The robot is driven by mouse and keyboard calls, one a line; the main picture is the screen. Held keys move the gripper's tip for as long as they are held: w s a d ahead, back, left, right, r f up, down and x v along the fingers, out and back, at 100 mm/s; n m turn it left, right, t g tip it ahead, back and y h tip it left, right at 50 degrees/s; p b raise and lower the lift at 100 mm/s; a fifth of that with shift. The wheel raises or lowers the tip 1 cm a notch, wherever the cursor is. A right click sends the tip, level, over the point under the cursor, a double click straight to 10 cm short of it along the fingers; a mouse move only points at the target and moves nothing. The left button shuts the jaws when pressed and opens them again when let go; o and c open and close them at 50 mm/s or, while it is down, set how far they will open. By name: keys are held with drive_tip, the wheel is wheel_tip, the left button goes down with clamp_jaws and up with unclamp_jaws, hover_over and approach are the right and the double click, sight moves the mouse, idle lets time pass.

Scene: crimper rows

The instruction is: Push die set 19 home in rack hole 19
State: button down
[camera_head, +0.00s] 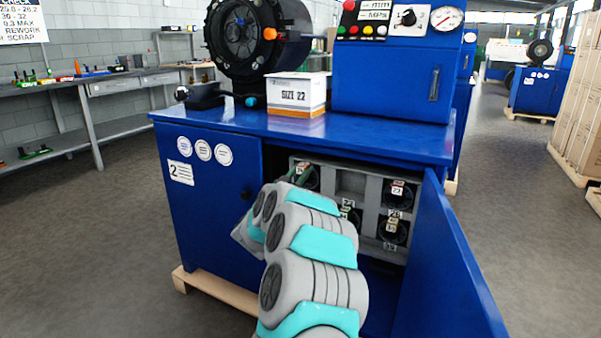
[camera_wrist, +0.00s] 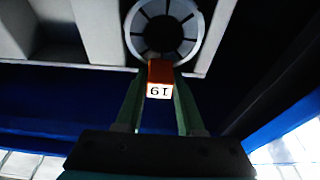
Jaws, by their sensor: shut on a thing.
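Die set 19 (camera_wrist: 164,32) shows in the wrist view as a dark round face with a pale segmented ring, at the top. A red block with a white tag (camera_wrist: 159,91) sticks out below it; the tag reads 19 upside down. The two green fingers of my gripper (camera_wrist: 160,92) are shut on this block. In the head view my gripper (camera_head: 292,173) reaches the upper left of the grey rack (camera_head: 347,183), inside the open cabinet. The die set is at the rack's face; its depth in the hole cannot be told. My arm hides part of the rack.
Other tagged die sets (camera_head: 397,194) sit in the rack's right and lower holes. The open blue door (camera_head: 440,265) stands to the right of my arm. A blue bench top (camera_head: 390,143) with a SIZE 22 box (camera_head: 297,95) lies above the rack.

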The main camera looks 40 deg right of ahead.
drive_tip(key=c, duration=0.9)
unclamp_jaws()
drive_tip(key=shift+r, duration=0.25)
drive_tip(key=o, duration=0.4)
drive_tip(key=shift+f, duration=0.1)
drive_tip(key=shift+o, duration=0.3)
drive_tip(key=shift+f, duration=0.2)
drive_tip(key=v, duration=0.7)
drive_tip(key=shift+s+a+b, duration=0.2)
drive_tip(key=shift+a+b, duration=0.15)
drive_tip(key=shift+b, duration=0.05)
